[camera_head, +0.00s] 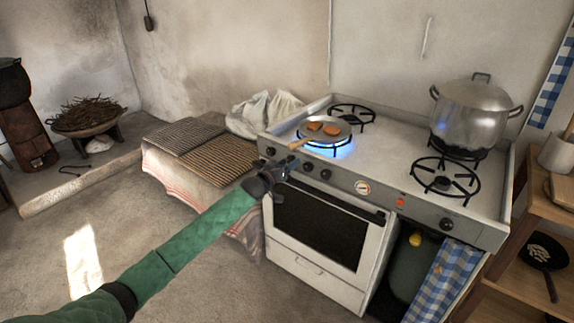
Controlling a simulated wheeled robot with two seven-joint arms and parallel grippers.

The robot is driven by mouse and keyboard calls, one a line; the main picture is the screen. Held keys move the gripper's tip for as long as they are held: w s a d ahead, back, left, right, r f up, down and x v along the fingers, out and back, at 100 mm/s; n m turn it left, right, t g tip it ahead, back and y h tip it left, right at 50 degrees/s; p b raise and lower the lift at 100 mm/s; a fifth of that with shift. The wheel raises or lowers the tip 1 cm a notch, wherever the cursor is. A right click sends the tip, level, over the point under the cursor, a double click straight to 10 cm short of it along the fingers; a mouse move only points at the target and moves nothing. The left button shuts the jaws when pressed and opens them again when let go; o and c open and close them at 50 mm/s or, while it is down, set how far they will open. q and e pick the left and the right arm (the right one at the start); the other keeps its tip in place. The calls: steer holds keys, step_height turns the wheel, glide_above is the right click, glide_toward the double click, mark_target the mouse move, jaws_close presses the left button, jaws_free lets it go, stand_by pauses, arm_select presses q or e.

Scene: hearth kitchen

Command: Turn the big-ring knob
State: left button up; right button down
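The white stove (385,175) has a front panel with several dark knobs. One knob (308,165) and another (325,174) sit just right of my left gripper (284,165); a further knob (270,151) is just above it, and one more (446,224) is at the panel's right end. None is visibly marked as the big-ring knob. My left gripper is at the left part of the panel; whether it touches a knob or is open cannot be told. Blue flame (342,151) burns under the pan (340,130). My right gripper is not in view.
The pan holds orange-brown pieces, and its wooden handle (303,143) reaches over the stove's front edge near my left gripper. A lidded pot (472,108) stands at the back right. A cloth-covered bench with racks (210,157) is left; wooden shelves (535,240) are right.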

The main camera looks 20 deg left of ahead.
arm_select(q)
steer(key=c, duration=0.9)
steer(key=shift+o, duration=0.2)
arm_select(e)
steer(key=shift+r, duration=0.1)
arm_select(q)
steer(key=shift+m+p, duration=0.4)
steer(key=shift+m, duration=0.9)
steer(key=m, duration=0.3)
steer(key=shift+m+p, duration=0.3)
steer(key=m, duration=0.2)
steer(key=shift+m, duration=0.3)
steer(key=m, duration=0.3)
steer(key=shift+a+p, duration=0.1)
steer(key=shift+p, duration=0.25)
steer(key=shift+f+m, duration=0.1)
steer(key=shift+m, duration=1)
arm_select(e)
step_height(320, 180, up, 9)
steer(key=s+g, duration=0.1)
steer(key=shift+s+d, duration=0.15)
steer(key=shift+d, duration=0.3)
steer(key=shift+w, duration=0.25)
